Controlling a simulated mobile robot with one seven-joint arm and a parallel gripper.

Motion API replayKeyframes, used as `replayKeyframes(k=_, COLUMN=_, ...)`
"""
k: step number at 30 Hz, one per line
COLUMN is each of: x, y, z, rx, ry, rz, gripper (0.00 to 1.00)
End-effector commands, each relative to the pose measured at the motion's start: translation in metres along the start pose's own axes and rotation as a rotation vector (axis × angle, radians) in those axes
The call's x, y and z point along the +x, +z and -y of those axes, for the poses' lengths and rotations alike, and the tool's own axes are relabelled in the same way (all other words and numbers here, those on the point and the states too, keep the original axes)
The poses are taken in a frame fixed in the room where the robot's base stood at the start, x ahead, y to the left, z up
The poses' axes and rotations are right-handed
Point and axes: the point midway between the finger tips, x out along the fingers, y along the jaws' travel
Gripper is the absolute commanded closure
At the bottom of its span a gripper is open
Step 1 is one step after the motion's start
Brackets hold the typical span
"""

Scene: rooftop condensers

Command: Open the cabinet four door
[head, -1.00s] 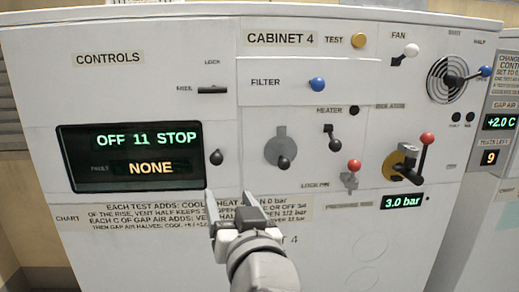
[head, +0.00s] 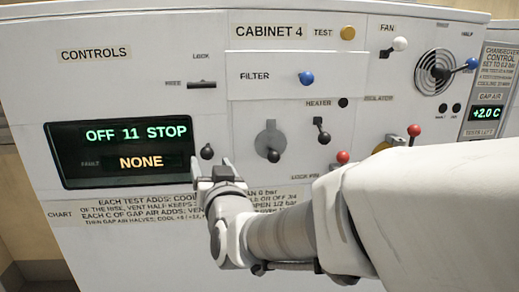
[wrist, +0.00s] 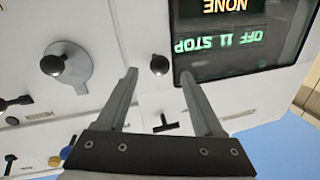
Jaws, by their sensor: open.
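Cabinet 4 (head: 120,105) is a white unit filling the head view. Its left panel, marked CONTROLS, holds a dark display (head: 120,154) reading "OFF 11 STOP" and "NONE". A small black knob (head: 207,151) is right of the display. It also shows in the upside-down wrist view (wrist: 160,65). A black lever (head: 202,84) marked LOCK and FREE sits above, nearer FREE. My gripper (head: 212,163) is open just below the knob in the head view. In the wrist view the knob appears between the fingertips (wrist: 159,74); contact cannot be told. No open door gap shows.
Right of the knob are a grey plate with a black knob (head: 272,142), a heater lever (head: 321,130) and a blue filter knob (head: 306,78). A red-tipped lever (head: 414,131) stands out behind my arm. My arm covers the lower right.

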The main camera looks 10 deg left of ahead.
Motion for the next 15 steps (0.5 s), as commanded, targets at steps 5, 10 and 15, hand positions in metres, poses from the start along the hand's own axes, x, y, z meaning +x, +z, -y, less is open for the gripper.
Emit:
replayKeyframes(k=5, x=0.029, y=-0.001, z=0.0, rx=-0.003, ry=0.001, rz=0.001, gripper=0.31)
replayKeyframes(k=10, x=0.049, y=-0.001, z=0.0, rx=-0.002, ry=0.0, rz=0.001, gripper=0.31)
replayKeyframes(k=15, x=0.06, y=-0.001, z=0.0, rx=-0.001, ry=0.001, rz=0.0, gripper=0.31)
